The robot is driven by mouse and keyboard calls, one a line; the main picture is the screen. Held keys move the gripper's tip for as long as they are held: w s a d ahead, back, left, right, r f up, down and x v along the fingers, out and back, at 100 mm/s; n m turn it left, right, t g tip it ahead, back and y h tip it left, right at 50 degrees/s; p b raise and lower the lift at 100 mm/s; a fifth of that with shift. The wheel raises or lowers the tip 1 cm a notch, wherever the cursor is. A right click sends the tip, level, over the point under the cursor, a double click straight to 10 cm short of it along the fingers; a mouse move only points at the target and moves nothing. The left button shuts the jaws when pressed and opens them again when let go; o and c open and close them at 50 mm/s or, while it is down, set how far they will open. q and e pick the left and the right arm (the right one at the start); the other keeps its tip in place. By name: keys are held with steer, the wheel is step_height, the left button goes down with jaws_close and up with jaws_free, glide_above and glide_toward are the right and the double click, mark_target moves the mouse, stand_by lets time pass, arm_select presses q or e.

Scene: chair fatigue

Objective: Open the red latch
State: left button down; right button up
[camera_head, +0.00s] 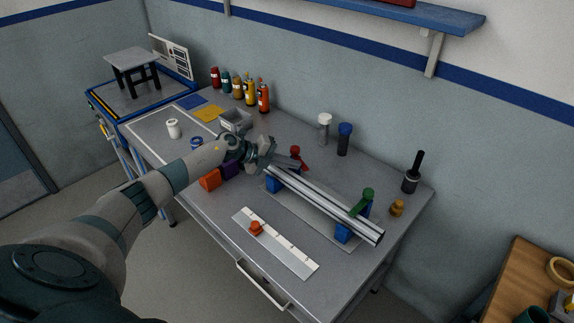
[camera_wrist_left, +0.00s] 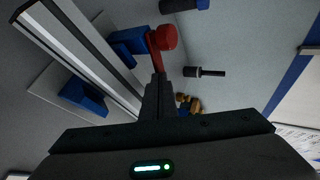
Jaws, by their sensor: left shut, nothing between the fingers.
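The red latch (camera_head: 297,154) stands at the left end of a silver metal bar (camera_head: 325,199) held on blue supports. In the left wrist view the red latch (camera_wrist_left: 162,39) has a round red knob and an arm beside a blue block. My left gripper (camera_head: 296,162) is shut and empty, with its fingertips right by the latch's arm. In the left wrist view the fingers (camera_wrist_left: 157,82) overlap the lower end of the red arm; I cannot tell whether they touch. A green latch (camera_head: 362,200) sits at the bar's right end. My right gripper is not seen.
Orange and purple blocks (camera_head: 210,179) lie below my left wrist. A ruler strip (camera_head: 275,243) with an orange slider lies at the table's front. Several bottles (camera_head: 250,92) stand at the back, with white and blue-capped containers (camera_head: 344,139) behind the bar.

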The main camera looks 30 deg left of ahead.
arm_select(q)
steer(key=shift+w+d+f, duration=0.1)
steer(key=shift+w+d, duration=0.25)
steer(key=shift+d, duration=0.15)
steer(key=shift+w+d, duration=0.1)
steer(key=shift+d, duration=0.05)
steer(key=shift+w+d+p, duration=0.1)
steer(key=shift+d+p, duration=0.05)
steer(key=shift+p, duration=0.15)
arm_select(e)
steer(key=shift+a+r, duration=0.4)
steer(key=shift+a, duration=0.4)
